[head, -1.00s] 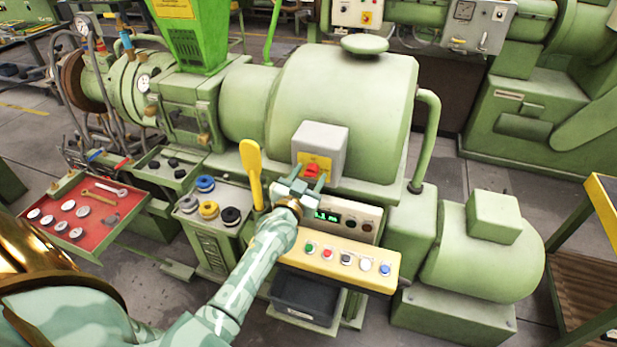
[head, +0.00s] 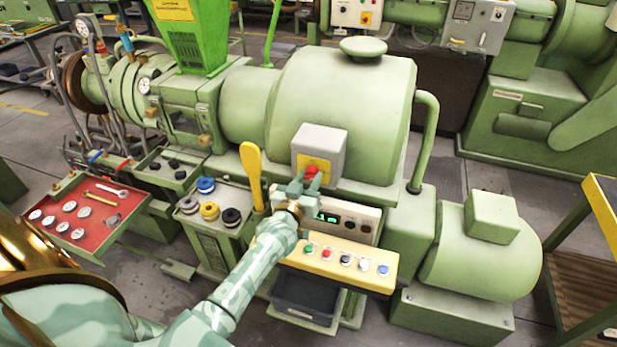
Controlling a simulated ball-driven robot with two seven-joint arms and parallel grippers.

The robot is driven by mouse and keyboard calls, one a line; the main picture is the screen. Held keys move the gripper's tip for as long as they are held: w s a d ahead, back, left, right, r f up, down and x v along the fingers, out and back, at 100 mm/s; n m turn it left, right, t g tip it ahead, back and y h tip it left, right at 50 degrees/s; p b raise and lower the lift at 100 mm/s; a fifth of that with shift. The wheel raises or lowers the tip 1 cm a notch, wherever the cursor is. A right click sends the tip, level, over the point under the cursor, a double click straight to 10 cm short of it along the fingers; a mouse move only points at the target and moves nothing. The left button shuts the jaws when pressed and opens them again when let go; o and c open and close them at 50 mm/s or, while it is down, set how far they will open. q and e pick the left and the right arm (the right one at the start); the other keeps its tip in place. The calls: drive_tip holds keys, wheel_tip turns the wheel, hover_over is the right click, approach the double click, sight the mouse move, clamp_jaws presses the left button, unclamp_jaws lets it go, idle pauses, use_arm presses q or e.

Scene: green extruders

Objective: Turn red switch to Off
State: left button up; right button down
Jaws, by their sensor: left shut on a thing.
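The red switch (head: 311,171) sits on a yellow plate on the front of a grey box (head: 321,140), which is fixed to the green extruder's rounded housing (head: 350,100). My left gripper (head: 309,182) comes up from below and is shut on the red switch. Its fingers cover the lower part of the switch, so the switch's exact angle is hard to tell. My right gripper is not in view.
A yellow lever (head: 252,175) stands just left of my left gripper. Below are a display panel (head: 345,218) and a yellow button panel (head: 340,264) with several buttons. A red tray (head: 85,215) with tools lies at the left.

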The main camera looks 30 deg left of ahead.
use_arm(q)
drive_tip(key=n+p, duration=0.1)
drive_tip(key=n, duration=0.6)
drive_tip(key=shift+n, duration=0.3)
drive_tip(key=n, duration=0.3)
drive_tip(key=shift+n+y, duration=0.4)
drive_tip(key=shift+f+n, duration=0.1)
drive_tip(key=shift+n, duration=1.5)
drive_tip(key=o, duration=0.9)
drive_tip(key=shift+o, duration=0.2)
drive_tip(key=v, duration=1.6)
drive_tip(key=shift+s+f, duration=0.15)
drive_tip(key=shift+f, duration=0.05)
